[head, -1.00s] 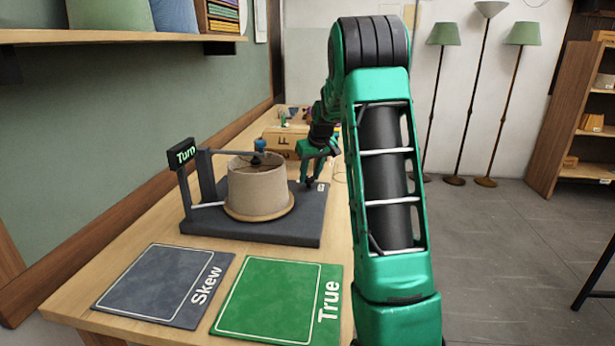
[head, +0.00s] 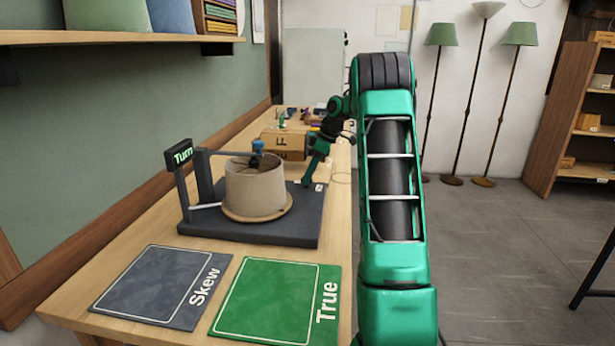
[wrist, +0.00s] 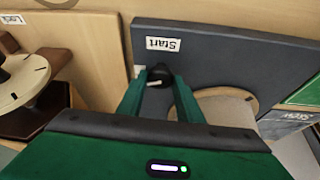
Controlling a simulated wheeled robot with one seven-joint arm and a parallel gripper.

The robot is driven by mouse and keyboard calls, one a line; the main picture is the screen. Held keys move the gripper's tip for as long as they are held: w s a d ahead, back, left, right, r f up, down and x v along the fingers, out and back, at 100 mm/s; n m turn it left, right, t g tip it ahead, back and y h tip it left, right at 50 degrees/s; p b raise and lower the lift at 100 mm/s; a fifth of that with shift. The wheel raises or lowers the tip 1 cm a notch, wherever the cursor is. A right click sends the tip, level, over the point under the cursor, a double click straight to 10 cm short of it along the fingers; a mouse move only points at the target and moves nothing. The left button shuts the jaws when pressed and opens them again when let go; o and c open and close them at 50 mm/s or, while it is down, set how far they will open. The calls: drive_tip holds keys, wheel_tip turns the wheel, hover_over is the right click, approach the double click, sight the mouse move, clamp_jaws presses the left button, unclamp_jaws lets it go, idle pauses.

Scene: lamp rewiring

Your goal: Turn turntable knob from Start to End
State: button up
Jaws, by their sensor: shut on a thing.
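The turntable knob (wrist: 159,75) is small and black with a white pointer mark, on the dark turntable base (wrist: 225,50). The "Start" label (wrist: 163,44) is beside it; no "End" label shows. My gripper (wrist: 158,82) has a finger on each side of the knob and is shut on it. In the head view my gripper (head: 307,182) reaches down, tilted, to the right part of the base (head: 250,232); the knob is hidden there. A beige lampshade (head: 250,188) stands on the turntable, partly showing in the wrist view (wrist: 228,106).
A "Turn" sign (head: 180,154) and post stand left of the shade. The grey "Skew" mat (head: 150,285) and green "True" mat (head: 265,300) lie in front, both empty. A "Lock" label (wrist: 12,18) and pale disc (wrist: 22,85) are beyond.

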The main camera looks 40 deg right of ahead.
drive_tip(key=shift+a+n+g+y, duration=0.2)
drive_tip(key=shift+n+g+y, duration=0.15)
drive_tip(key=shift+n, duration=0.75)
drive_tip(key=shift+a, duration=0.1)
drive_tip(key=o, duration=1)
drive_tip(key=shift+d, duration=0.2)
drive_tip(key=shift+d+r, duration=0.1)
drive_tip(key=shift+r, duration=0.05)
drive_tip(key=v, duration=1)
drive_tip(key=shift+s+r, duration=0.1)
drive_tip(key=shift+r, duration=0.15)
drive_tip(key=shift+d, duration=0.1)
